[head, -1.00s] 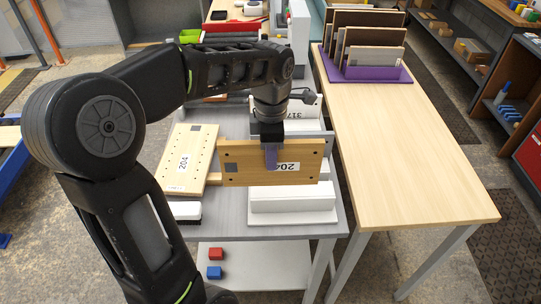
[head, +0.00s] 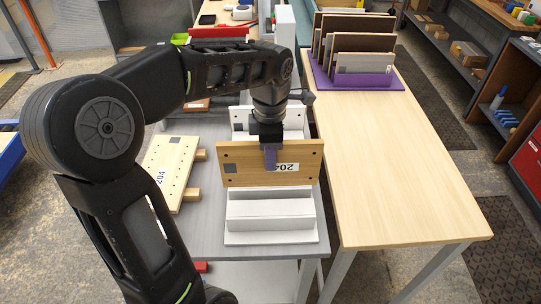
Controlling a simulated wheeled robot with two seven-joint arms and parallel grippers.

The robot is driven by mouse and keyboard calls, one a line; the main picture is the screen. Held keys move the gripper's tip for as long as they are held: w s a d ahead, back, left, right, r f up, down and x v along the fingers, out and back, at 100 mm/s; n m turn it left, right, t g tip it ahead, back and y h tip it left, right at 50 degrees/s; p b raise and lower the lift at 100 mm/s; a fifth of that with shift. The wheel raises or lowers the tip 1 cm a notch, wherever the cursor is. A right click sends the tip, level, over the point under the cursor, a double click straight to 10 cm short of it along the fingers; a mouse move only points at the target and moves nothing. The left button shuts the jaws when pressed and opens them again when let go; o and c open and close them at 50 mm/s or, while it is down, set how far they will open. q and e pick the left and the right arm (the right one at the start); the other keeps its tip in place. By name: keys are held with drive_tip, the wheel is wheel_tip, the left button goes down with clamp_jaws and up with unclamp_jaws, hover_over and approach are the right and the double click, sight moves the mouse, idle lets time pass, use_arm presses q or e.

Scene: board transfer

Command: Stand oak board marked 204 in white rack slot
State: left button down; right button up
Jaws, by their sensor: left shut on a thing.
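An oak board (head: 240,165) with a 204 label is held upright, its broad face toward me. My left gripper (head: 270,158) is shut on its upper middle, with a purple finger on the near face. The white rack (head: 270,237) stands on the grey table below and in front of the board. The board's lower edge is at the rack's near block; I cannot tell whether it is inside the slot or above it. A second light wood board (head: 174,165), also marked 204, lies to the left on wooden strips. My right gripper is out of view.
White upright parts (head: 293,118) stand behind the held board. A purple rack (head: 368,82) with several boards stands on the pale wooden table (head: 400,170) at right, whose near part is clear. My left arm covers much of the left side.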

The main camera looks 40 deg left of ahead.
use_arm(q)
drive_tip(key=b, duration=0.3)
hover_over(271, 185)
drive_tip(key=shift+w+a+f, duration=0.15)
drive_tip(key=shift+f, duration=0.95)
drive_tip(key=shift+w+a+f, duration=0.1)
drive_tip(key=shift+w+f, duration=0.05)
drive_tip(key=shift+f, duration=0.95)
drive_tip(key=shift+f+b, duration=2.45)
drive_tip(key=shift+f, duration=0.4)
drive_tip(key=c, duration=1.3)
unclamp_jaws()
wheel_tip(271, 185, up, 8)
drive_tip(key=shift+f, duration=0.1)
